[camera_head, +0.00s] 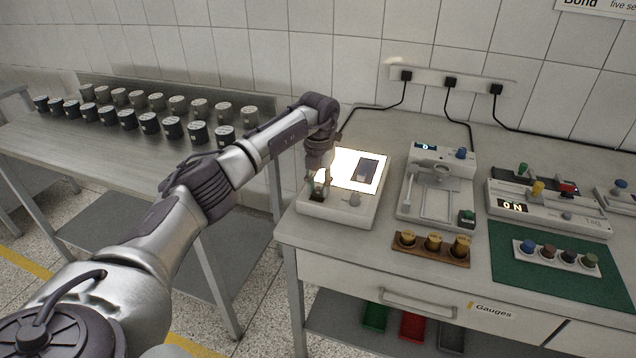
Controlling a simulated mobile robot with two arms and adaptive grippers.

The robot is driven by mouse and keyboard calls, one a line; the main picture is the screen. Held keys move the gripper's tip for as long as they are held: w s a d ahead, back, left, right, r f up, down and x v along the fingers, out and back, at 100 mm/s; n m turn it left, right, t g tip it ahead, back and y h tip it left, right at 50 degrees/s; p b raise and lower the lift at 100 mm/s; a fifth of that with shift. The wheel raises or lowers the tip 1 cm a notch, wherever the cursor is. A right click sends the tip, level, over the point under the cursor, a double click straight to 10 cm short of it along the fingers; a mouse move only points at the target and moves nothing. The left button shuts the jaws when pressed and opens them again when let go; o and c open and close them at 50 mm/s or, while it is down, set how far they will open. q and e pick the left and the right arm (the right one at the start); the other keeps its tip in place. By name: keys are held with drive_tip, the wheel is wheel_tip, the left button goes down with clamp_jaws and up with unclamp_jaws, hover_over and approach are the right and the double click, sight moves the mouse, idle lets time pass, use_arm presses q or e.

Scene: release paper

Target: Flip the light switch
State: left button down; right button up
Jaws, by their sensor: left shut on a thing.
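A white light box (337,212) stands at the left end of the bench, its panel (348,182) glowing bright white. A dark grey rectangular piece (367,171) lies on the right part of the panel. My left gripper (320,185) points down over the front left corner of the box, shut on the light switch (317,196) there. The fingers largely hide the switch, so its position is hard to tell. My right gripper is out of view.
A green mat (510,285) lies at the front right. Several dark canisters stand on the left table (80,155).

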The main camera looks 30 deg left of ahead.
sight(319, 191)
use_arm(q)
drive_tip(key=shift+r, duration=0.1)
drive_tip(key=c, duration=0.9)
unclamp_jaws()
wheel_tip(319, 191, up, 12)
drive_tip(key=shift+f, duration=0.1)
drive_tip(key=shift+w, duration=0.1)
